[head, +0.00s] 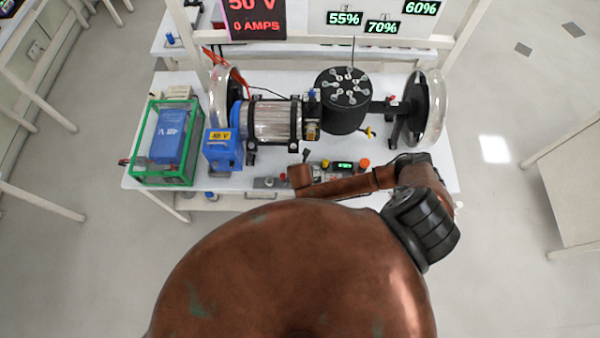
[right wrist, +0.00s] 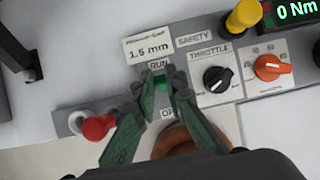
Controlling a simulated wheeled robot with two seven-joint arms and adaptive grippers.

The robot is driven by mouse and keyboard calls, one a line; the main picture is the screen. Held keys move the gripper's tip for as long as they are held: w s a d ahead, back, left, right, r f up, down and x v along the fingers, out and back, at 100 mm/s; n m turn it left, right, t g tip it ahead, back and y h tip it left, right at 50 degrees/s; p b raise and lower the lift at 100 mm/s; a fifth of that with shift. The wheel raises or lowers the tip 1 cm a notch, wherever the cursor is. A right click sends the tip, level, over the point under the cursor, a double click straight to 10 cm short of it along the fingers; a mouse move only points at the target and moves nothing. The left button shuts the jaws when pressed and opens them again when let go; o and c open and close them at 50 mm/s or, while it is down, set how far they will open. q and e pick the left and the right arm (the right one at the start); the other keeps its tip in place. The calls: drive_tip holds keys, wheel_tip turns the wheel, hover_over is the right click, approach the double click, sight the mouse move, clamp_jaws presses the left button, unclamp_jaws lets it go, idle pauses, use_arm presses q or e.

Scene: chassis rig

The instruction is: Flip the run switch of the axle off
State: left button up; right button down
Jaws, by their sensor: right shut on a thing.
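The switch's exact tilt is hard to tell between the fingers. In the head view my right arm reaches from the right to the panel's front and hides the switch. The axle assembly (head: 273,120) stands behind on the bench. My left gripper is not in view.
Beside the switch are a red knob (right wrist: 98,127), a black throttle knob (right wrist: 217,79), an orange knob (right wrist: 267,67) and a yellow button (right wrist: 244,15). A blue battery in a green cage (head: 152,182) stands at the bench's left. A display (head: 253,16) reads 50 V, 0 amps.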

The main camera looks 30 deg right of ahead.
drive_tip(key=shift+s+a+t+h+p, duration=0.25)
drive_tip(key=shift+s+t+h+p, duration=0.3)
drive_tip(key=shift+t, duration=0.55)
drive_tip(key=shift+s+a+f+t+h, duration=0.2)
drive_tip(key=shift+s+t+h, duration=0.15)
drive_tip(key=shift+t+h, duration=0.4)
drive_tip(key=shift+s+a+f+t+h+b, duration=0.15)
drive_tip(key=shift+s+t+h+b, duration=0.1)
drive_tip(key=shift+t+b, duration=0.25)
drive_tip(key=shift+s+a+f+t+h+b, duration=0.15)
drive_tip(key=shift+t+h+b, duration=0.1)
drive_tip(key=shift+t+b, duration=0.25)
drive_tip(key=shift+s+a+t+h+b, duration=0.2)
drive_tip(key=shift+t+h+b, duration=0.4)
drive_tip(key=shift+t, duration=0.25)
drive_tip(key=shift+s+t+b, duration=0.1)
drive_tip(key=shift+t+b, duration=0.3)
drive_tip(key=shift+r, duration=0.1)
drive_tip(key=c, duration=2)
unclamp_jaws()
drive_tip(key=shift+o, duration=0.2)
drive_tip(key=shift+s+a, duration=0.1)
drive_tip(key=shift+s, duration=0.05)
